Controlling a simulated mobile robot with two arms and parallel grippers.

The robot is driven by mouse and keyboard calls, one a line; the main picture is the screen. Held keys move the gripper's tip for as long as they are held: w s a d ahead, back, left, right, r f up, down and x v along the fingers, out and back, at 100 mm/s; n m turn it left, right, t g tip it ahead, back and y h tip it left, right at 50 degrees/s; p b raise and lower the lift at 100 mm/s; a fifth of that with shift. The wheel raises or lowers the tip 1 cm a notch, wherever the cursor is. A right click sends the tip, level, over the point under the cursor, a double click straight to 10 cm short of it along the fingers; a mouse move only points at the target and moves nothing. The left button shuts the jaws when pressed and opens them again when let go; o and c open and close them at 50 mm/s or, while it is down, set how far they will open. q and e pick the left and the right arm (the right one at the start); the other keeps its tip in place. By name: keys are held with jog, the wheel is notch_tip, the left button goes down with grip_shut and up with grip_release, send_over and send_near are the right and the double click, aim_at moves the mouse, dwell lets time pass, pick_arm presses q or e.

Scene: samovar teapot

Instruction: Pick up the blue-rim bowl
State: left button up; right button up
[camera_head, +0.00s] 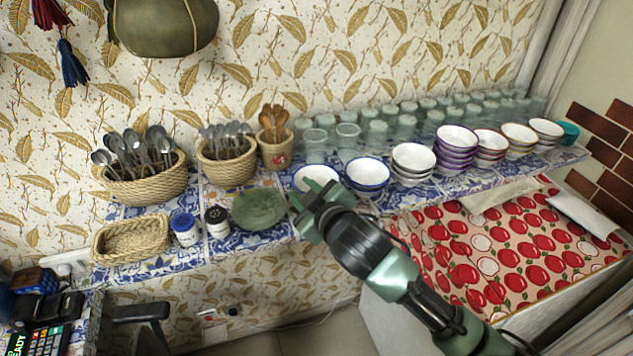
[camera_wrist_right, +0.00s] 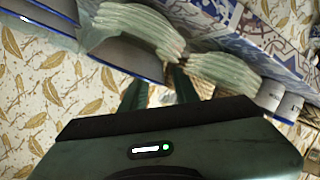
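Two white bowls with blue rims stand near the front of the tiled shelf in the head view. The left blue-rim bowl (camera_head: 314,173) is partly hidden by my right gripper (camera_head: 311,192); the other blue-rim bowl (camera_head: 367,173) is just to its right. The right gripper is at the left bowl's front edge, with its ribbed pale fingers apart. In the right wrist view, a blue-rimmed bowl (camera_wrist_right: 118,58) is beside and partly behind one finger of the gripper (camera_wrist_right: 184,52). Nothing is clearly held, and contact cannot be told. My left gripper is not in view.
A green glass dish (camera_head: 259,208) sits close left of the gripper, with small jars (camera_head: 217,222) and wicker baskets (camera_head: 130,240) beyond. Glasses (camera_head: 348,135) stand in rows behind the bowls. Stacked bowls (camera_head: 412,160) fill the shelf to the right.

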jog(key=shift+w+a+f, duration=0.15)
jog(key=shift+w, duration=0.1)
grip_shut()
